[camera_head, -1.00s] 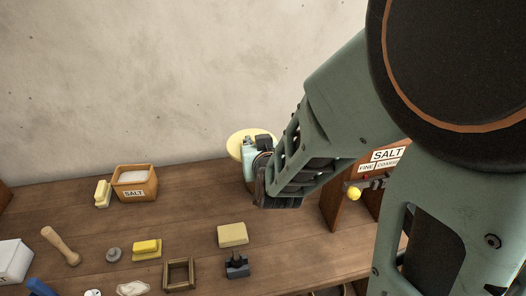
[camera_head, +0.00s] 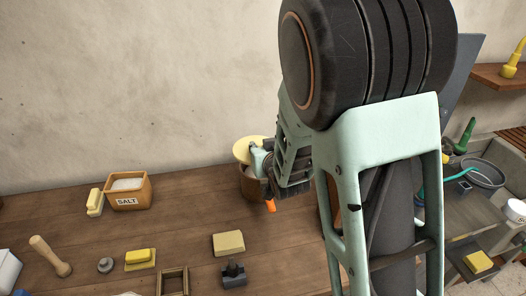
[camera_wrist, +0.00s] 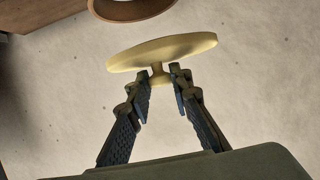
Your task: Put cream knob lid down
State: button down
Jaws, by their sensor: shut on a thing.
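The cream knob lid (camera_head: 243,151) is a pale yellow disc above a brown round pot (camera_head: 249,188) near the wall. In the wrist view the lid (camera_wrist: 165,52) is seen nearly edge-on, with its knob between my fingertips. My gripper (camera_wrist: 165,76) is shut on that knob. In the head view my gripper (camera_head: 257,158) is at the lid's right side and partly hidden by my arm. A brown round rim (camera_wrist: 130,10) shows at the top of the wrist view, apart from the lid. I cannot tell the exact height of the lid over the pot.
A salt box (camera_head: 128,191) and butter-like block (camera_head: 95,202) stand left of the pot. A cream block (camera_head: 228,243), dark tool (camera_head: 233,273) and wooden frame (camera_head: 173,281) lie in front. An orange item (camera_head: 270,206) is close by the pot. Bare tabletop lies between.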

jog(key=w+f, duration=0.1)
jog(key=w+d+f, duration=0.1)
jog(key=shift+f+b, duration=0.35)
jog(key=f, duration=0.1)
jog(key=f+b, duration=0.1)
jog(key=f, duration=0.1)
jog(key=shift+w+d+f+b, duration=0.1)
jog(key=shift+w+f+b, duration=0.05)
jog(key=shift+w+b, duration=0.15)
jog(key=shift+s, duration=0.1)
jog(key=shift+f+b, duration=0.65)
jog(key=shift+b, duration=0.35)
jog(key=c, duration=1.7)
grip_release()
jog(key=shift+c, duration=0.2)
jog(key=shift+r, duration=0.1)
